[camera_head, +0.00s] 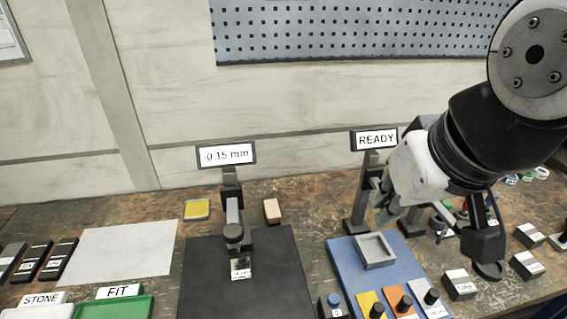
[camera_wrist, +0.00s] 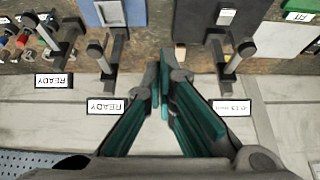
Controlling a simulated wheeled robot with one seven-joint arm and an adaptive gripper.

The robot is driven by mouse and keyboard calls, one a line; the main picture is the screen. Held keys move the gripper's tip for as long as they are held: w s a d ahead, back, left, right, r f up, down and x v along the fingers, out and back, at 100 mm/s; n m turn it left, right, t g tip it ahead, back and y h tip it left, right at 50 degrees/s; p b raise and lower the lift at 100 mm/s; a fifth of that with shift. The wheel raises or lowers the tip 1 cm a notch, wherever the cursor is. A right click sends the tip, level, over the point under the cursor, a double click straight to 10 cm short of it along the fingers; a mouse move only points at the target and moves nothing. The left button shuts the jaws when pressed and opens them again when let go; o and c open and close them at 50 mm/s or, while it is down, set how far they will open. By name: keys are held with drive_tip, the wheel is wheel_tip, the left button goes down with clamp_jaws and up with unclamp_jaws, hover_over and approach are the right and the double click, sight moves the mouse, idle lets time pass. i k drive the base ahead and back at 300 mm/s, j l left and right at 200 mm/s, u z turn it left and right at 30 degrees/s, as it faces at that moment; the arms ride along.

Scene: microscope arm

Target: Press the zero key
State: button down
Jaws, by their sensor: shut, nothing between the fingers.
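The zero key cannot be picked out for certain. A dark block with a blue button (camera_head: 334,301) at the bottom of the head view carries a small label too blurred to read. A display reading -0.15 mm (camera_head: 225,154) stands behind the gauge stand (camera_head: 233,212) on a dark mat (camera_head: 205,275). The display also shows upside down in the wrist view (camera_wrist: 231,107). My gripper (camera_head: 384,204) is shut and empty, in front of the READY display post. In the wrist view its green-padded fingers (camera_wrist: 162,72) come together, between the READY and millimetre displays.
A blue base (camera_head: 340,262) with a grey square tray (camera_head: 375,250) lies below my gripper. Yellow (camera_head: 371,304), orange (camera_head: 399,302) and white (camera_head: 430,302) blocks with dark knobs stand at its front. A READY display (camera_head: 376,140) stands close behind my gripper.

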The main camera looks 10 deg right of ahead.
sight(334, 299)
drive_tip(key=k+j, duration=0.45)
drive_tip(key=j, duration=0.15)
drive_tip(key=k+j, duration=0.4)
drive_tip(key=j, duration=0.2)
drive_tip(key=j+z, duration=0.05)
